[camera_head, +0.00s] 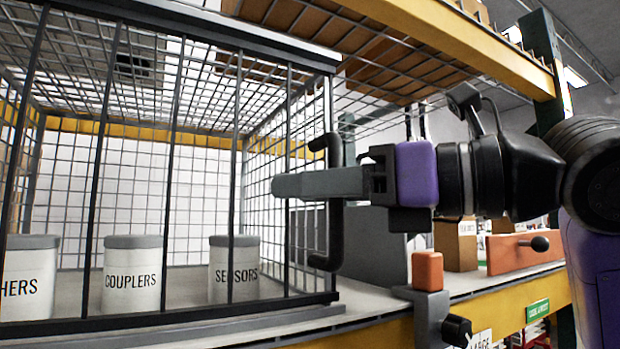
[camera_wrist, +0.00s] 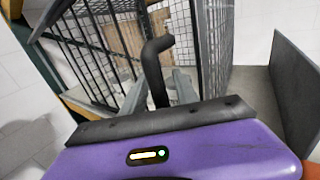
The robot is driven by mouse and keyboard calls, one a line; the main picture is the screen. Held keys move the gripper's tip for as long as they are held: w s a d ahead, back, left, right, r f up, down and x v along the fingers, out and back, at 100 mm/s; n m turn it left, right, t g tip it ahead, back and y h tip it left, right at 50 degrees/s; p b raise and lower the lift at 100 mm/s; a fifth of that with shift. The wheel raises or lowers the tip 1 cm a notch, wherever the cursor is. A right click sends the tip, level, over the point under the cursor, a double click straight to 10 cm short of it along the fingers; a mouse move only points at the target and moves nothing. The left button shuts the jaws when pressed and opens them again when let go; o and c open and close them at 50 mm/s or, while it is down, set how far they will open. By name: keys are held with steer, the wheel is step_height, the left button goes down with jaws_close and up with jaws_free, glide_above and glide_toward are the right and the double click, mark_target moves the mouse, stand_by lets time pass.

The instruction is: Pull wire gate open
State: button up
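The wire gate (camera_head: 172,181) is the black-barred front of a mesh cage, and it looks closed in the head view. A black bar handle (camera_head: 334,230) stands upright on its right edge. The handle also shows in the wrist view (camera_wrist: 155,67). My gripper (camera_head: 318,183) reaches in from the right at the handle's mid-height, its grey fingers extending left past it. In the wrist view, the fingers lie on either side of the handle. Whether they press on it cannot be told. The far finger is hidden in the head view.
White canisters (camera_head: 132,275) with grey lids stand inside the cage. A grey plate (camera_head: 375,245) stands right of the gate. An orange-topped clamp (camera_head: 427,271) sits at the shelf's front edge, below my gripper. A yellow beam (camera_head: 450,35) runs overhead.

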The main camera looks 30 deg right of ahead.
steer(key=shift+c, duration=0.3)
jaws_close()
stand_by(1.2)
